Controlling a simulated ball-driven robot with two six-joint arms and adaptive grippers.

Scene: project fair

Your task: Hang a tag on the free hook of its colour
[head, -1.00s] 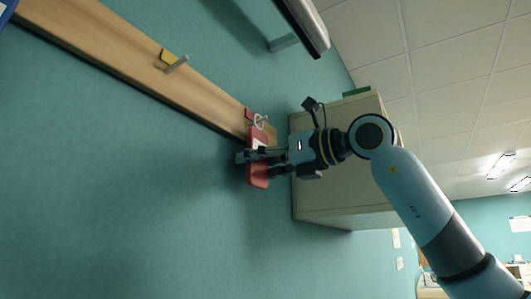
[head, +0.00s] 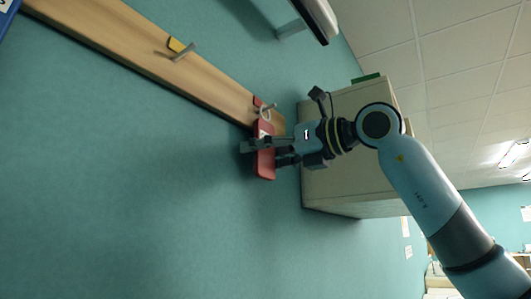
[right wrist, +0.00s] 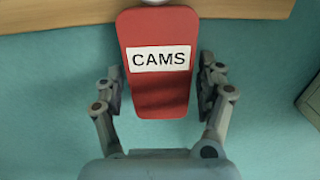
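A red tag (head: 265,167) labelled CAMS hangs against the teal wall at the lower right end of the wooden rail. Its pale ring (head: 265,114) appears to be around the peg by the red marker (head: 258,101); the exact contact is too small to tell. My right gripper (head: 262,153) has one finger on each side of the tag. In the right wrist view, the tag (right wrist: 160,92) stands between the fingertips (right wrist: 160,85) with a narrow gap on both sides, so the gripper is open. A bare peg with a yellow marker (head: 176,45) is farther up the rail. My left gripper is not in view.
The wooden rail (head: 130,40) runs diagonally along the wall. A beige cabinet (head: 345,185) stands close behind my right wrist. A white fixture (head: 317,18) juts out at the top. The wall below the rail is clear.

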